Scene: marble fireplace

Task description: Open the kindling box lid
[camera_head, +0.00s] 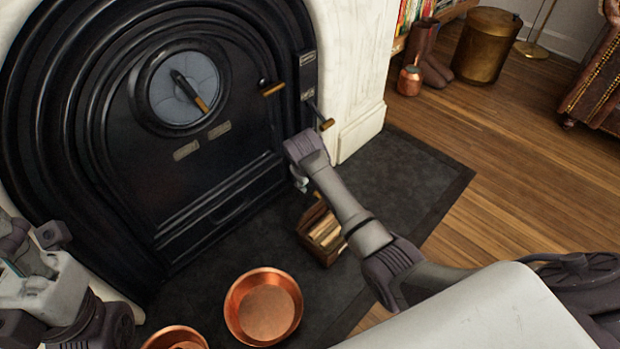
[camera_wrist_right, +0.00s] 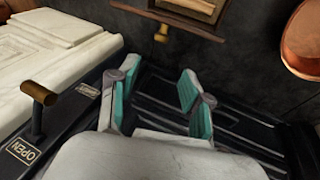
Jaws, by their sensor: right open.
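The kindling box (camera_head: 331,259) is a small brown wooden box on the dark hearth, right of the stove. Pale sticks of kindling (camera_head: 325,232) show in it, and my right arm covers part of it. Its edge (camera_wrist_right: 183,22) also shows at the top of the right wrist view. I cannot make out how the lid stands. My right gripper (camera_wrist_right: 158,74) is open and empty, apart from the box, in front of the stove's right side. In the head view its fingers are mostly hidden behind my wrist. My left gripper (camera_head: 28,262) is at the lower left, its fingers unclear.
The black stove (camera_head: 215,150) has brass-tipped handles; one (camera_head: 322,118) sticks out near my right wrist, beside an OPEN plate (camera_wrist_right: 22,151). Copper pans (camera_head: 263,306) lie on the hearth. The white marble surround (camera_head: 352,70) stands right.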

